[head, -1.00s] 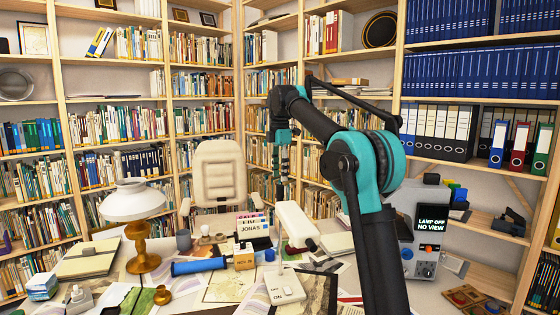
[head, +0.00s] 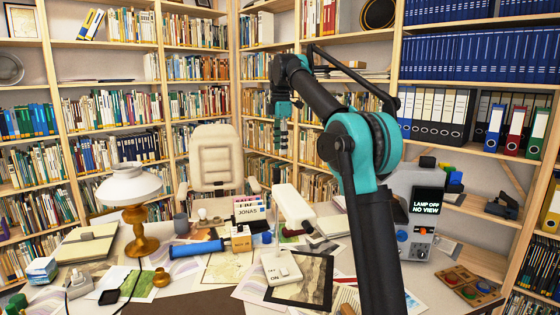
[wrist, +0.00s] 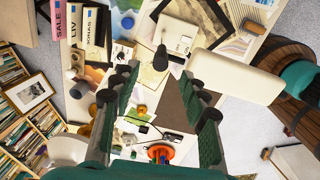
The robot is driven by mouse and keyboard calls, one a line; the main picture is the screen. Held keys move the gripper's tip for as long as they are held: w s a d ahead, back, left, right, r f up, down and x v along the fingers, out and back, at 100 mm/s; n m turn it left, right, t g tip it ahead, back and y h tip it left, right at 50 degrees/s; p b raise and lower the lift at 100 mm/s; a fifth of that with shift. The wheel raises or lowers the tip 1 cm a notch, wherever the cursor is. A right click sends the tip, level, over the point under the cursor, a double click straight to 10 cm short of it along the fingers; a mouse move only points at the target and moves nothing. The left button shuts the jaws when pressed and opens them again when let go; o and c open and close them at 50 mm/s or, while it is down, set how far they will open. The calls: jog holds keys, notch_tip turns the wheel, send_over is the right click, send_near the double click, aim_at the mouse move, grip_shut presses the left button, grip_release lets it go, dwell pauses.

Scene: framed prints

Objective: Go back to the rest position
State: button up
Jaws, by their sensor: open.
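My gripper (head: 281,145) hangs pointing down at the end of my raised arm, in front of the bookshelves and right of the cream chair in the head view. In the wrist view my gripper (wrist: 158,76) has its two green-padded fingers spread apart with nothing held between them. Below the fingers is the cluttered desk, apart from them. A framed print (head: 305,279) lies flat near the desk's front. It also shows in the wrist view (wrist: 197,15).
A white-shaded lamp (head: 133,187) stands on the desk's left. A white desk lamp (head: 293,206) stands mid-desk beside a blue roll (head: 197,249). A grey device reading "LAMP OFF NO VIEW" (head: 427,203) stands right. Shelves line the walls behind. The cream chair (head: 215,157) is behind the desk.

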jog(key=s+d+f+m+t, duration=0.2)
jog(key=s+d+f+m, duration=0.25)
jog(key=f, duration=0.35)
jog(key=s+d+f+m+t, duration=0.1)
jog(key=s+d+f+m, duration=0.3)
jog(key=d+f+m, duration=0.3)
jog(key=s+d+f+m+t, duration=0.2)
jog(key=s+d+f+m, duration=0.2)
jog(key=f, duration=0.4)
jog(key=s+d+f+m, duration=0.1)
jog(key=s+f+m, duration=0.1)
jog(key=s+f, duration=0.3)
jog(key=s+d+f+m, duration=0.2)
jog(key=s+f, duration=0.4)
jog(key=s, duration=0.5)
jog(key=s+d+f+m+g, duration=0.1)
jog(key=s+f+m, duration=0.1)
jog(key=s+f, duration=0.4)
jog(key=shift+s+d+f+m, duration=0.1)
jog(key=shift+s+d+m, duration=0.1)
jog(key=shift+s, duration=0.4)
jog(key=shift+s+d+f+m, duration=0.1)
jog(key=shift+s+d+m, duration=0.05)
jog(key=shift+s, duration=0.4)
